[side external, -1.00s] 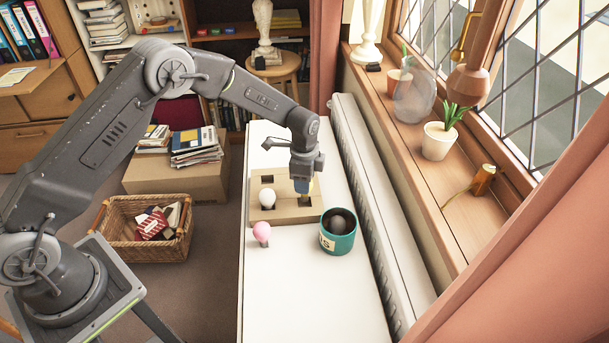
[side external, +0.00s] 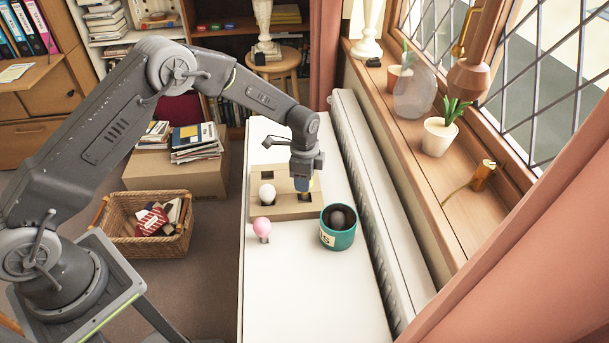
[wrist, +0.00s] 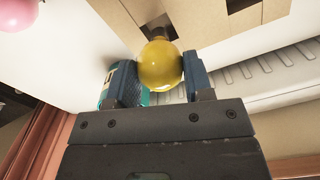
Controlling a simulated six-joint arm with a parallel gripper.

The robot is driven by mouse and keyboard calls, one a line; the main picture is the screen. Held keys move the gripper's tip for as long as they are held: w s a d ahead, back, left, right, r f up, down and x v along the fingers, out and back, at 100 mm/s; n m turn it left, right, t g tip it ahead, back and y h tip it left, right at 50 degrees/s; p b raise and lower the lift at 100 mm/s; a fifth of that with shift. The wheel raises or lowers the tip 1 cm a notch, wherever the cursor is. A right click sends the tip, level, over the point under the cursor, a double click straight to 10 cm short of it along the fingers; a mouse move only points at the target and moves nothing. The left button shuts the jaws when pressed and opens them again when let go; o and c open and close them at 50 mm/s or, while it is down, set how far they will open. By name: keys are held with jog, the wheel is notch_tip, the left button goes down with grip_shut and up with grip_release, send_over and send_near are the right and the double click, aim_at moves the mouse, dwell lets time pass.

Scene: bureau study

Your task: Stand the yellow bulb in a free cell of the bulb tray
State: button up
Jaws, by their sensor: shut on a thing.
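My gripper (side external: 303,187) is over the right part of the bulb tray (side external: 284,202), near the right front cell. In the wrist view its jaws (wrist: 158,68) are closed on the round glass of the yellow bulb (wrist: 160,70). The bulb's narrow base points away from the wrist camera, toward a dark cell of the tray (wrist: 205,25). How far the base is in that cell is hidden. In the side view only a yellow sliver of the bulb shows beside the fingers. A white bulb (side external: 267,193) stands in a left cell.
A pink bulb (side external: 262,228) stands on the white table in front of the tray. A teal pot (side external: 341,242) with a dark round thing inside stands close to the tray's right front corner. A radiator (side external: 365,190) runs along the right. The table's front is clear.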

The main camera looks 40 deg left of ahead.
jog(key=shift+f, duration=1.45)
dwell(0.8)
jog(key=o, duration=0.9)
jog(key=shift+c, duration=0.2)
jog(key=shift+r, duration=0.1)
jog(key=shift+r, duration=3.4)
